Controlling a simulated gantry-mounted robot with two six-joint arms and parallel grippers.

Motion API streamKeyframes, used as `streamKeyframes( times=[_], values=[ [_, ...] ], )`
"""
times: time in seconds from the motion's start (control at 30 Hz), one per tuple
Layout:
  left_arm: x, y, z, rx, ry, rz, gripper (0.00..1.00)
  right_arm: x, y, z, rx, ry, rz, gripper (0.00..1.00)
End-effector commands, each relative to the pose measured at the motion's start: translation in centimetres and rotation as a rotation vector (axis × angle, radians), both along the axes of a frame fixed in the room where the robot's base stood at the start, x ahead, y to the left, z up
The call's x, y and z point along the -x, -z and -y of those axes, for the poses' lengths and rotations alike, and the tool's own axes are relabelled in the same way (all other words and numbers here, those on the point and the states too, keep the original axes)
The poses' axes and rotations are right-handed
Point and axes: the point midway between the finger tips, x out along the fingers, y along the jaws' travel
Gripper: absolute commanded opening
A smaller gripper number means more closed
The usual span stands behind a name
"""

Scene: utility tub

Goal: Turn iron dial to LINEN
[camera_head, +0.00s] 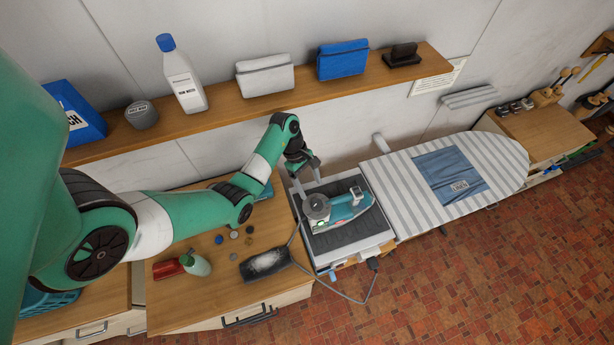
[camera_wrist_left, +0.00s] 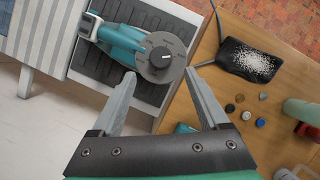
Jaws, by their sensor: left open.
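The teal iron (camera_head: 350,205) rests on a dark ribbed pad on a white-edged stand beside the ironing board. Its round grey dial (camera_head: 317,207) is at the heel end and also shows in the left wrist view (camera_wrist_left: 161,57), with a black knob at its centre; the dial's markings are too small to read. My left gripper (camera_head: 303,178) is above and just behind the dial. In the left wrist view its two fingers (camera_wrist_left: 160,75) are spread, with the tips near the dial's lower edge and nothing between them. My right gripper is not in view.
The striped ironing board (camera_head: 400,195) with a folded blue cloth (camera_head: 449,176) lies to the right. A cord runs from the iron past a dark tray of white grains (camera_head: 266,264). A shelf (camera_head: 225,108) with a bottle and boxes runs along the wall behind.

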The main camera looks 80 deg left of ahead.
Motion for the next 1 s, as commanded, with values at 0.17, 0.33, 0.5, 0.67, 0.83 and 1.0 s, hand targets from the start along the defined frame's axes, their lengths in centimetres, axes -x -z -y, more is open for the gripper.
streamKeyframes(
  times=[0.17, 0.33, 0.5, 0.67, 0.83, 1.0],
  values=[
    [0.6, -2.8, -1.0, -0.002, -0.002, 0.001, 0.78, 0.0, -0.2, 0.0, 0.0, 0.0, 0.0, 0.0],
    [0.9, -3.5, -1.2, 0.001, -0.001, -0.001, 0.78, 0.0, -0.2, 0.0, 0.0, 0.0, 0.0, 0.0],
    [0.9, -3.5, -1.2, 0.001, -0.001, -0.001, 0.78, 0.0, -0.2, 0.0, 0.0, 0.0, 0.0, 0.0],
    [0.9, -3.5, -1.2, 0.001, -0.001, -0.001, 0.78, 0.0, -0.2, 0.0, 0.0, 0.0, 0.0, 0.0],
    [0.8, -3.5, -1.2, 0.001, 0.001, -0.002, 0.78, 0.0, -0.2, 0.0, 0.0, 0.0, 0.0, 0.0],
    [-2.1, -4.9, 1.7, -0.015, 0.108, 0.015, 0.78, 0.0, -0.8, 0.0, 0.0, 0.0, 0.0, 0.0]
  ],
)
